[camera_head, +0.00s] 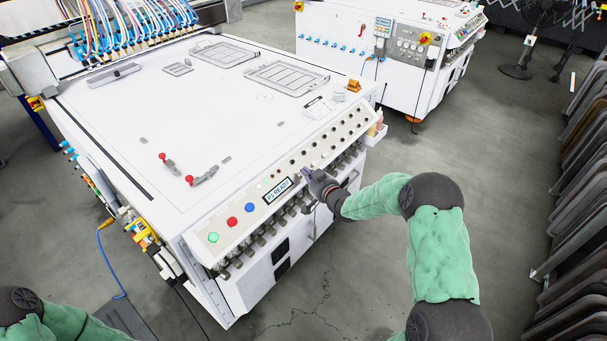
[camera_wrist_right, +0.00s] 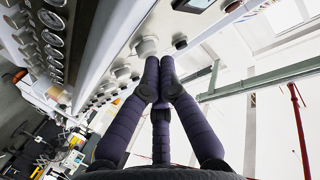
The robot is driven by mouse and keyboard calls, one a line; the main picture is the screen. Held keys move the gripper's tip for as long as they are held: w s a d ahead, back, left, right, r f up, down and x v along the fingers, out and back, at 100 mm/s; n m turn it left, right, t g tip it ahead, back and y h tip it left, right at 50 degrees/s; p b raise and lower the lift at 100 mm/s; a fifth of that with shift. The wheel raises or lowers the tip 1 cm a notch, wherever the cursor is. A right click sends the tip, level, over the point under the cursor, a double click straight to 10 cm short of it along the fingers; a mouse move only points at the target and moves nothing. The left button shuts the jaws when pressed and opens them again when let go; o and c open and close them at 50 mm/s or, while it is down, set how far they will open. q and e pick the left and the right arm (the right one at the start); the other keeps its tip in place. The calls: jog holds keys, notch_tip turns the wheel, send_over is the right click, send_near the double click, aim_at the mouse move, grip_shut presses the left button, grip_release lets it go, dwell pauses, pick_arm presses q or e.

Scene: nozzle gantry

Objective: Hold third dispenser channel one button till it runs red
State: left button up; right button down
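The white machine's sloped front panel (camera_head: 262,213) carries a row of small dark channel buttons (camera_head: 318,143). Its small display (camera_head: 278,190) reads "P1 READY". My right gripper (camera_head: 304,173) is at the panel just right of the display, hiding the part behind it. In the right wrist view its dark purple fingers (camera_wrist_right: 161,66) are together with nothing visible between them. The tips are near a pale round knob (camera_wrist_right: 146,46) and a dark button (camera_wrist_right: 180,42); I cannot tell whether they touch. My left gripper is outside the view.
Green (camera_head: 213,238), red (camera_head: 232,221) and blue (camera_head: 249,207) buttons sit left of the display. Metal fittings (camera_head: 270,231) line the panel's lower edge. A second white machine (camera_head: 345,30) stands behind. Dark panels (camera_head: 585,190) are stacked at right. The grey floor between is open.

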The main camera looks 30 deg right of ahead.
jog(key=shift+w+a+f+b, duration=0.15)
jog(key=shift+f+b, duration=0.15)
jog(key=shift+f, duration=0.05)
dwell(3.8)
jog(key=shift+r, duration=0.1)
dwell(0.6)
jog(key=shift+s+d+r+p, duration=0.25)
jog(key=shift+s+r+p, duration=0.3)
jog(key=shift+r, duration=0.2)
jog(key=r+p, duration=0.1)
jog(key=s+r+p, duration=0.1)
jog(key=s+d+r+p, duration=0.1)
jog(key=r, duration=0.1)
jog(key=shift+s, duration=0.25)
dwell(0.3)
